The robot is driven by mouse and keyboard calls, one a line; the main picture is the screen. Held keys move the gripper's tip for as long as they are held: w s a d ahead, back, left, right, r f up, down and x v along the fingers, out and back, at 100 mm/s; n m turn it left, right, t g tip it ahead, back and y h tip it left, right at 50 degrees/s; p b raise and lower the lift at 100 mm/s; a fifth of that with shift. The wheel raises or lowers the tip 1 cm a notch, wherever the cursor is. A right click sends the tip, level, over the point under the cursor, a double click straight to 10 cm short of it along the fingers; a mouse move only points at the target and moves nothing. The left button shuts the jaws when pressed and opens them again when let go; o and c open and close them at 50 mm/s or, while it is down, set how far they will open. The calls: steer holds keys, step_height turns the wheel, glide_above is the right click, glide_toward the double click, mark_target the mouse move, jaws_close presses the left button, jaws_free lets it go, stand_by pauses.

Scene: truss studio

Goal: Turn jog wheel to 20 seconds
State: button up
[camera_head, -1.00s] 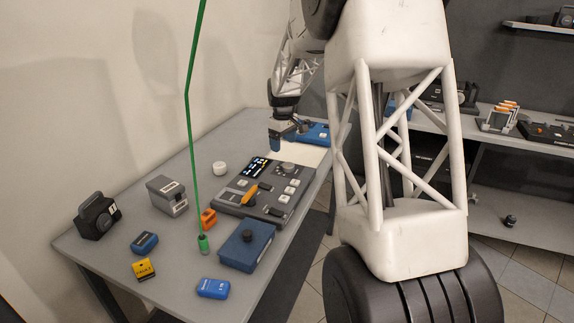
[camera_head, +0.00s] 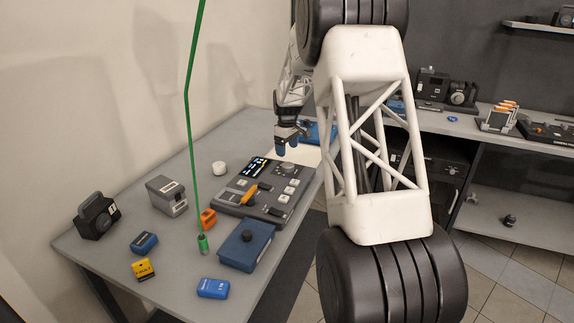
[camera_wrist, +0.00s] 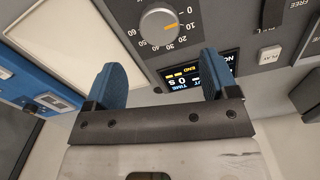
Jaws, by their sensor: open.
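The grey console (camera_head: 232,203) lies on the table in the head view. Its jog wheel (camera_head: 288,168) is a round knob near the console's far edge. In the wrist view the jog wheel (camera_wrist: 158,28) is silver, with an orange mark pointing near 10 on a scale from 0 to 60. The console's small display (camera_wrist: 188,82) shows "TIME" and what looks like 0 S. My gripper (camera_head: 288,149) is above the console's far end. In the wrist view my gripper (camera_wrist: 164,72) is open and empty; its blue fingers are apart and clear of the wheel.
A blue box with a black knob (camera_head: 247,249) stands in front of the console. White buttons (camera_head: 293,182) sit close to the wheel. A blue device (camera_head: 318,132) lies behind.

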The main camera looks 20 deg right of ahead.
mark_target(287, 164)
steer(key=shift+f, duration=3.85)
steer(key=c, duration=0.9)
